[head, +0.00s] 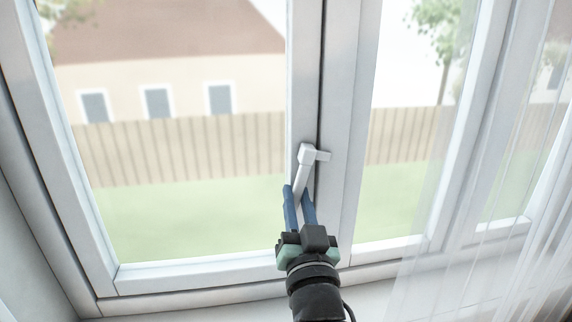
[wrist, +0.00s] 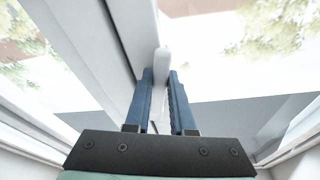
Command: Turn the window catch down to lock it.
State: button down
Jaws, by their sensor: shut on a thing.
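The white window catch (head: 305,166) sits on the frame post between the two large panes in the head view. Its handle points down, tilted slightly to the left at its lower end, and a short arm juts right at its top. My gripper (head: 298,193) reaches up from below with its two blue fingers around the handle's lower part. In the wrist view the white catch (wrist: 161,64) stands at the tips of my gripper's fingers (wrist: 160,80), between them. My gripper is shut on the handle. The handle's lowest end is partly hidden by the fingers.
The window frame (head: 339,130) and glass lie close behind the catch. A sheer curtain (head: 500,200) hangs at the right. The white sill (head: 375,288) runs below the window. A fence (head: 180,152) and a house are outside, beyond the glass.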

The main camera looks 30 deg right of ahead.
jog(key=shift+s+d+f+n+y+b, duration=0.15)
jog(key=shift+d+n+b, duration=0.25)
jog(key=shift+b, duration=0.6)
jog(key=shift+s+d+n+y+b, duration=0.25)
jog(key=shift+n+b, duration=0.25)
jog(key=shift+b, duration=0.45)
jog(key=shift+d, duration=0.1)
jog(key=shift+d+n+b, duration=0.1)
jog(key=shift+n+b, duration=0.4)
jog(key=shift+b, duration=0.25)
jog(key=shift+s+d, duration=0.1)
jog(key=shift+s+d+n+t+y+b, duration=0.15)
jog(key=shift+n+t+y+b, duration=0.15)
jog(key=shift+n+b, duration=0.35)
